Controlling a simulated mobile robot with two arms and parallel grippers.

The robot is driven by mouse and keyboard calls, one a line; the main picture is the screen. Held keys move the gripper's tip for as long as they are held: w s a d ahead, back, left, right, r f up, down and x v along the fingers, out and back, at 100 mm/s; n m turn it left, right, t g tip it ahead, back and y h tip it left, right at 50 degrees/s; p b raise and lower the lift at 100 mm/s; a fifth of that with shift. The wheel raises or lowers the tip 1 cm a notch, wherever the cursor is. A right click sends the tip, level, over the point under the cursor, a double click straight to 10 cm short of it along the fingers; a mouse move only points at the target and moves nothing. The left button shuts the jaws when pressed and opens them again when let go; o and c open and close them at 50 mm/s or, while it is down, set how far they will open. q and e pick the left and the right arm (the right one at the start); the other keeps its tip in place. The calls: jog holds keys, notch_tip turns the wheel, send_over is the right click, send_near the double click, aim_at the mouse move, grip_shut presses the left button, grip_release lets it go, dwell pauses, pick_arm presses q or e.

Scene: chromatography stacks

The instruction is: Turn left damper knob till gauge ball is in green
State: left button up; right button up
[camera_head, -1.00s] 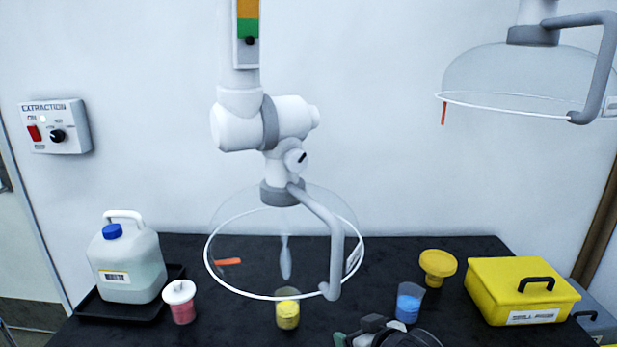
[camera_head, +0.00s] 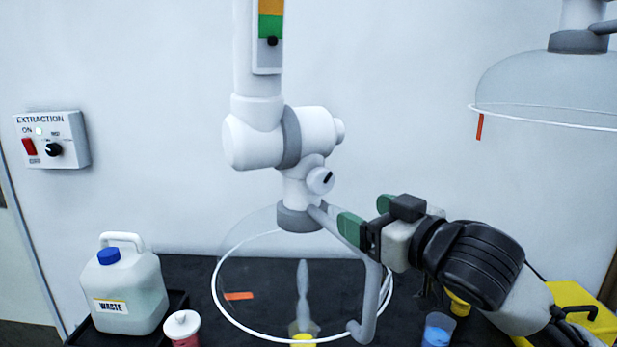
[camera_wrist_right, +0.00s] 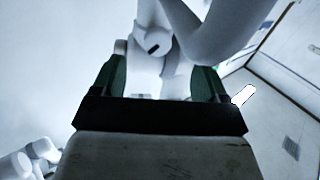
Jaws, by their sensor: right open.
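The left damper knob (camera_head: 320,180) is a small white disc with a black mark, on the extraction arm's joint (camera_head: 303,187) above the left clear hood. The gauge (camera_head: 270,30) on the tube above has an orange band over a green one. Its black ball (camera_head: 272,41) sits at the green band's lower edge. My right gripper (camera_head: 367,215), with green finger pads, is open and empty, to the right of the knob and a little lower, near the hood's grey handle. In the right wrist view the knob (camera_wrist_right: 153,48) appears ahead between the open fingers, apart from them. My left gripper is not seen.
The grey handle (camera_head: 374,290) curves down beside my right gripper. The left hood (camera_head: 250,270) hangs over the black table. A second hood (camera_head: 550,85) hangs at right. A waste jug (camera_head: 130,285) and an extraction switch box (camera_head: 52,138) are at left.

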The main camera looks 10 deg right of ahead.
aim_at(325, 184)
jog(key=x, duration=0.3)
jog(key=r+p+x, duration=0.1)
jog(key=x, duration=0.3)
jog(key=r+p+x, duration=0.1)
jog(key=x, duration=0.2)
jog(key=shift+w+a+r, duration=0.1)
jog(key=shift+w+r, duration=0.05)
jog(key=shift+w, duration=0.1)
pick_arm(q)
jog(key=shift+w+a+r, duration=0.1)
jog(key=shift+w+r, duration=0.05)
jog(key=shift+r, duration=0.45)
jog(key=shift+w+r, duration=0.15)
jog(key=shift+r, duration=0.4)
pick_arm(e)
jog(key=shift+w+a, duration=0.1)
jog(key=shift+w, duration=0.3)
